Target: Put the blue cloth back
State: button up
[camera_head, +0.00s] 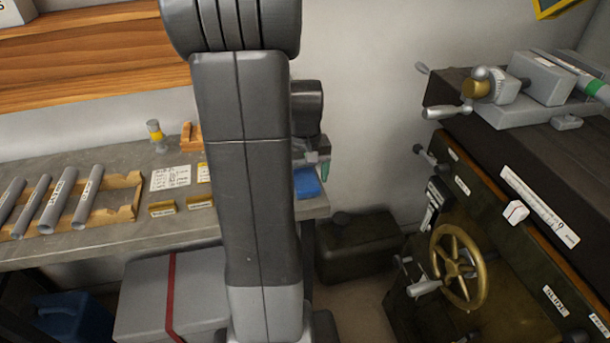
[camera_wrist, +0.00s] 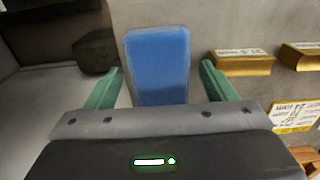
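The blue cloth (camera_wrist: 158,62) lies flat on the grey bench top, close to its edge. In the head view the cloth (camera_head: 307,183) shows at the bench's right end, partly hidden behind my arm. My gripper (camera_wrist: 162,85) is open, with its two green fingers wide apart, one on each side of the cloth in the wrist view. The near end of the cloth is hidden by the gripper body. I cannot tell how high the fingers are above the cloth. In the head view the gripper (camera_head: 324,170) is mostly hidden behind my arm.
Brass-coloured labelled blocks (camera_wrist: 243,62) and paper notes (camera_head: 170,177) lie beside the cloth. Grey tubes (camera_head: 58,200) rest on a wooden rack at the left. A dark can (camera_head: 358,246) stands on the floor past the bench end. A machine with a brass handwheel (camera_head: 458,268) stands right.

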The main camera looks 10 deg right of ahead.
notch_tip(320, 180, up, 12)
jog(key=p, duration=0.1)
dwell(0.5)
send_over(305, 178)
jog(key=shift+f, duration=2.1)
